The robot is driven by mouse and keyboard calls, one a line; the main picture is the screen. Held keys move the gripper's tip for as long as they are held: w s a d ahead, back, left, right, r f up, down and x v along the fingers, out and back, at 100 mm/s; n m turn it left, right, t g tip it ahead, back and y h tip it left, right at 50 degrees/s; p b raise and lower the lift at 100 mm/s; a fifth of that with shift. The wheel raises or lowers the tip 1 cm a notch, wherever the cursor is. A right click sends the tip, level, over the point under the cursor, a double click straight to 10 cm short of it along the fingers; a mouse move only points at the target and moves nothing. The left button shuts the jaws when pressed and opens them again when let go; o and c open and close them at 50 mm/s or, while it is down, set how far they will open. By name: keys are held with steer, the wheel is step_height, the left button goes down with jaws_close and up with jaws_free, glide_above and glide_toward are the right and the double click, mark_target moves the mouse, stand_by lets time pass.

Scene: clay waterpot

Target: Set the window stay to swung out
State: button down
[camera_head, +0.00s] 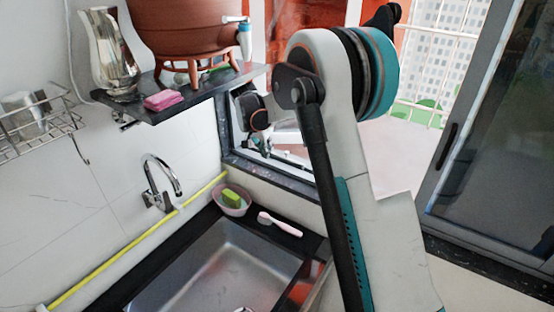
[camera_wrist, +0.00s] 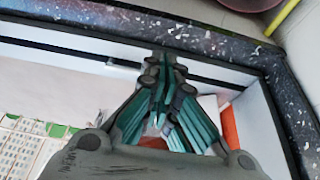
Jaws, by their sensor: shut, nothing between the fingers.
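In the head view my gripper (camera_head: 268,148) is small and partly hidden behind my arm, at the window opening above the dark sill (camera_head: 265,166). No stay shows clearly in the head view. A dark-framed glass pane (camera_head: 500,130) with a handle stands at the right.
A steel sink (camera_head: 215,265) lies below the window. A pink bowl with a green sponge (camera_head: 232,200) and a pale brush (camera_head: 280,223) sit on its ledge. A clay pot (camera_head: 185,30) and a silver jug (camera_head: 110,55) stand on the shelf (camera_head: 190,95) left of the opening.

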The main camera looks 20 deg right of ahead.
mark_target(280, 165)
steer(key=b+x, duration=0.1)
steer(key=x, duration=0.9)
steer(key=shift+f, duration=0.15)
steer(key=shift+w+d, duration=0.35)
steer(key=shift+d, duration=0.2)
steer(key=shift+w+d, duration=0.35)
steer(key=shift+d, duration=0.2)
steer(key=shift+w+d, duration=0.4)
steer(key=shift+d, duration=0.15)
steer(key=shift+w+d+b, duration=0.1)
steer(key=shift+b, duration=0.2)
